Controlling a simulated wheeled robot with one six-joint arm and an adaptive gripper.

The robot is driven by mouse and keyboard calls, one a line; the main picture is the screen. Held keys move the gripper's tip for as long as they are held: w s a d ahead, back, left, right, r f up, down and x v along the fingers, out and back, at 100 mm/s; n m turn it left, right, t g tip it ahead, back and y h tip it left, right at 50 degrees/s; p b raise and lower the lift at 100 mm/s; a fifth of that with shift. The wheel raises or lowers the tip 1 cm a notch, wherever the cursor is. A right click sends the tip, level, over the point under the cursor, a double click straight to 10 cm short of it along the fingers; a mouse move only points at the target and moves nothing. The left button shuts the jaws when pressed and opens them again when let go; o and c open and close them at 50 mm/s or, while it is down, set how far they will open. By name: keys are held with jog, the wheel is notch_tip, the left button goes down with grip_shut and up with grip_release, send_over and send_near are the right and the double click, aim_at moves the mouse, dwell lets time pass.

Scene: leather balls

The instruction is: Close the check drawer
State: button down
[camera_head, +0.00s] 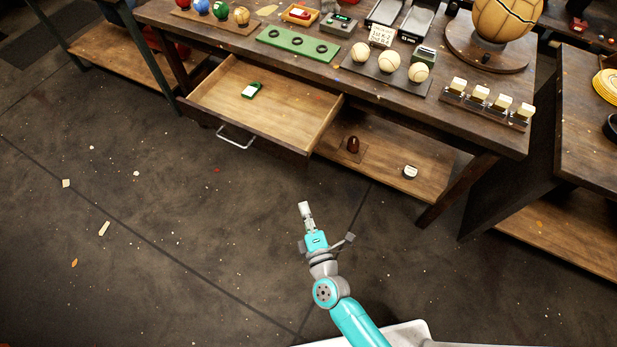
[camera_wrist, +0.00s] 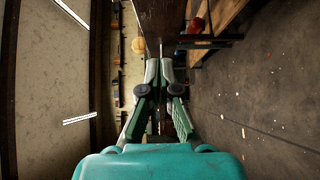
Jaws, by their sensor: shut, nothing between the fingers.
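The check drawer (camera_head: 262,103) is a wooden drawer pulled well out from under the workbench top in the head view. Its metal bar handle (camera_head: 235,138) is on the front panel. A small green and white item (camera_head: 251,90) lies inside it. My gripper (camera_head: 305,208) is shut and empty, in front of the bench, below and right of the drawer front in the picture and apart from it. In the wrist view my gripper's fingers (camera_wrist: 160,66) are together, with dark wood beyond them; I cannot tell which part this is.
The workbench top (camera_head: 215,34) carries a green tray (camera_head: 299,43), several balls and a row of pale blocks. A lower shelf (camera_head: 385,160) holds a few small items. Another table (camera_head: 587,130) stands at the right. The floor (camera_head: 150,235) before the drawer is open, with small scraps.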

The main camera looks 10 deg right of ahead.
send_near(299, 161)
jog(key=w+a, duration=0.3)
jog(key=shift+w+d+f, duration=0.1)
jog(key=shift+w+d, duration=0.45)
jog(key=shift+w, duration=0.25)
jog(key=shift+w+d, duration=0.55)
jog(key=shift+w, duration=0.25)
